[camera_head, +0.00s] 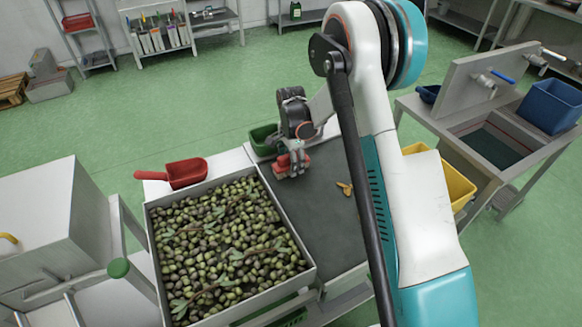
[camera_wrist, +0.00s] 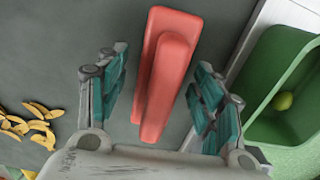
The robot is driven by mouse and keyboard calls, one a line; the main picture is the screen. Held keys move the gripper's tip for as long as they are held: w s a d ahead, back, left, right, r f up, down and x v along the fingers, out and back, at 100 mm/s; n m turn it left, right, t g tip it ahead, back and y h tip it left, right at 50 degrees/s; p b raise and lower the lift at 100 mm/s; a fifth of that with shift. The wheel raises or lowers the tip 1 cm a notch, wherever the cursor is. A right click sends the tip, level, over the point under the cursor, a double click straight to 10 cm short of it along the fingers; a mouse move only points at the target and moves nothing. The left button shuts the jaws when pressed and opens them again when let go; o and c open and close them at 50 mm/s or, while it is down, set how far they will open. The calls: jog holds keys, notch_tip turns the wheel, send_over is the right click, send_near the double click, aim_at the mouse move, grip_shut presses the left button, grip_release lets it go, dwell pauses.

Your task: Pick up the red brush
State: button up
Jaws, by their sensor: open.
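The red brush (camera_wrist: 165,72) lies on the dark grey table top (camera_head: 322,215), between the two open fingers of my gripper (camera_wrist: 160,100) in the wrist view. The fingers have teal pads, and a gap shows between the brush and each finger. In the head view the red brush (camera_head: 281,161) shows only in part at my gripper (camera_head: 292,165), near the back of the table. My gripper hides some of the brush there.
A tray of olives (camera_head: 305,262) and a red scoop (camera_head: 186,173) are left of the gripper. A green bin (camera_wrist: 262,110) holding one olive stands close beside it. Yellow peel-like pieces (camera_wrist: 28,125) lie on the table. A sink unit (camera_head: 500,150) stands to the right.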

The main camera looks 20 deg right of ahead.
jog(key=shift+f, duration=0.65)
jog(key=shift+r, duration=0.1)
jog(key=shift+c, duration=0.6)
grip_shut()
notch_tip(320, 180, up, 20)
jog(key=p, duration=0.5)
